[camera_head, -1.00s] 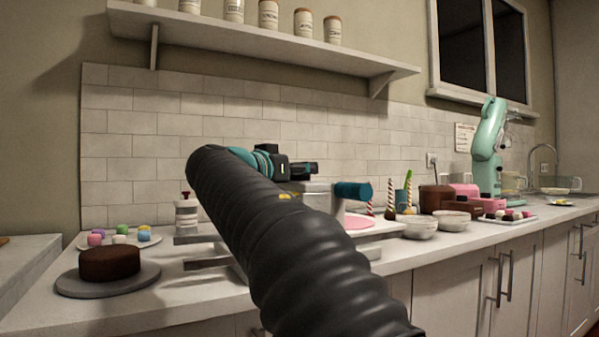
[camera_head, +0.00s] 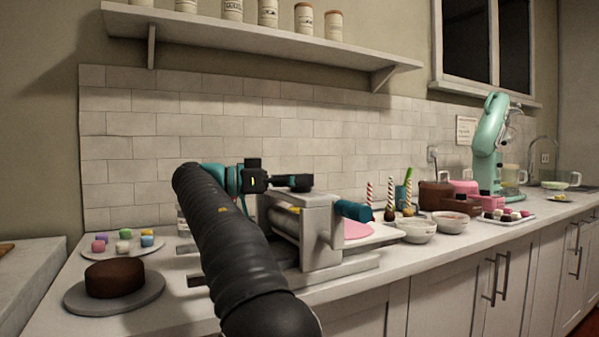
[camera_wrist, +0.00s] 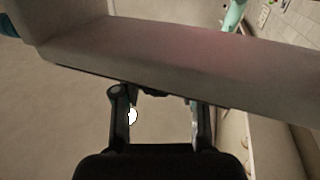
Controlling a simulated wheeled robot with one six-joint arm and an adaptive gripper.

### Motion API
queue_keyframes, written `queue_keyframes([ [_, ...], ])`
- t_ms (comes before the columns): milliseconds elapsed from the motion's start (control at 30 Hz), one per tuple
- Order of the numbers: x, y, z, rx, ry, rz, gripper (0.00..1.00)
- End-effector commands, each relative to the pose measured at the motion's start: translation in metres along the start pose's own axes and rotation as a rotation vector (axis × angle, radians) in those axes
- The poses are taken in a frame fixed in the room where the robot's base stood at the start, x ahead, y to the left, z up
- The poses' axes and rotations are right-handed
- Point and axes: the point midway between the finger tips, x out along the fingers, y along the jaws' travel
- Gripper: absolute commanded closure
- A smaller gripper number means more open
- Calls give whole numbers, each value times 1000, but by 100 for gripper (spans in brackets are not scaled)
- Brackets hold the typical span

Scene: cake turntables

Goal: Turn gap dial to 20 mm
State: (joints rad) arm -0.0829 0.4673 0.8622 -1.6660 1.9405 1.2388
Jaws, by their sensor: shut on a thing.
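A pale grey roller machine (camera_head: 322,235) with a teal-ended handle (camera_head: 353,210) stands on the counter. Its frame fills the upper part of the wrist view (camera_wrist: 190,65). My gripper (camera_head: 292,183) is at the top of the machine's frame, with the arm coming in from the left. In the wrist view my gripper (camera_wrist: 155,98) has its two fingers apart, with the tips at the frame's edge. A small dark part, which seems to be the gap dial (camera_wrist: 155,93), is between the tips. Its scale and setting cannot be read.
A brown cake (camera_head: 115,278) on a grey board and a plate of coloured sweets (camera_head: 122,243) are at the left. Bowls (camera_head: 417,230), candles and a mint mixer (camera_head: 490,140) stand to the right. A shelf (camera_head: 260,32) with jars hangs above.

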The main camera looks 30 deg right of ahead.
Motion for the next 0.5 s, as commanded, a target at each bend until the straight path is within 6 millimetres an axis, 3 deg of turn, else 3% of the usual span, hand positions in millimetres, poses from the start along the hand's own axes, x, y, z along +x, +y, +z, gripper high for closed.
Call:
queue_keyframes([
  [500,0,0,0,1,-3,50,93],
])
